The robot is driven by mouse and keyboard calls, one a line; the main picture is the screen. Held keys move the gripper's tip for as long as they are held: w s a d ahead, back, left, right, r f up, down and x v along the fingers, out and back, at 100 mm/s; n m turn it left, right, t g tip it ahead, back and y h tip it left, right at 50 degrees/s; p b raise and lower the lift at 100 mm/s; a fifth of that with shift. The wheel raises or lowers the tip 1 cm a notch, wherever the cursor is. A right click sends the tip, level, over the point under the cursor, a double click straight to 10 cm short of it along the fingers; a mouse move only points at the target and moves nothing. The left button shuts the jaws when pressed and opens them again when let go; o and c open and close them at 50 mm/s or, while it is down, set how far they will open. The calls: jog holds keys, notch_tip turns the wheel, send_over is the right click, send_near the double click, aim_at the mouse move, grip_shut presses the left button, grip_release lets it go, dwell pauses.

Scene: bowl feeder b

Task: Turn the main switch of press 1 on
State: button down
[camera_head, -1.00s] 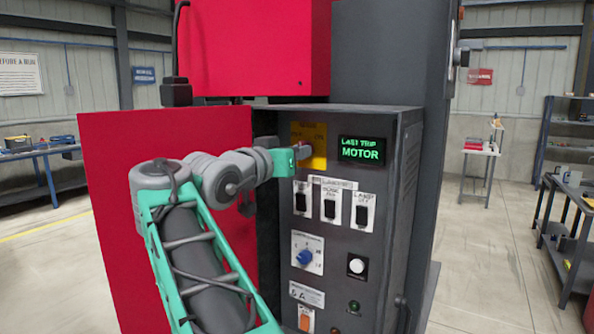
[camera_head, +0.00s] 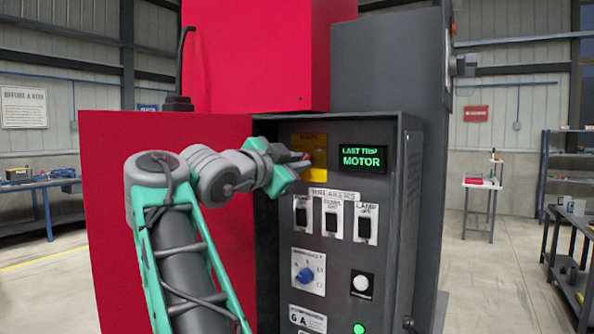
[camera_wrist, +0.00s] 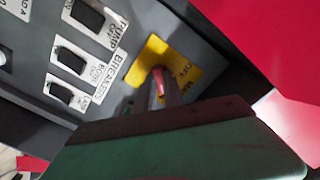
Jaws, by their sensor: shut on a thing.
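The press's grey control panel (camera_head: 400,210) fills the middle of the head view. Its main switch is a red handle on a yellow plate (camera_head: 319,160) at the upper left of the panel. My gripper (camera_head: 298,164) is at that plate, shut on the red handle, and hides most of it. In the wrist view the red handle (camera_wrist: 160,82) stands out from the yellow plate (camera_wrist: 182,63), with my gripper's fingers around its near end. A small green lamp (camera_head: 358,328) low on the panel looks lit.
A display (camera_head: 362,159) right of the switch reads "LAST TRIP MOTOR". Three breakers (camera_head: 331,219) sit below, also visible in the wrist view (camera_wrist: 70,60). A blue knob (camera_head: 306,274) and white button (camera_head: 361,284) are lower. An open red door (camera_head: 110,200) stands left.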

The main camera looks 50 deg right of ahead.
jog(key=shift+m, duration=0.5)
jog(key=c, duration=1.4)
grip_release()
jog(key=shift+c, duration=0.2)
jog(key=a, duration=0.7)
jog(key=shift+s+a+b, duration=0.35)
jog(key=shift+s+a, duration=0.05)
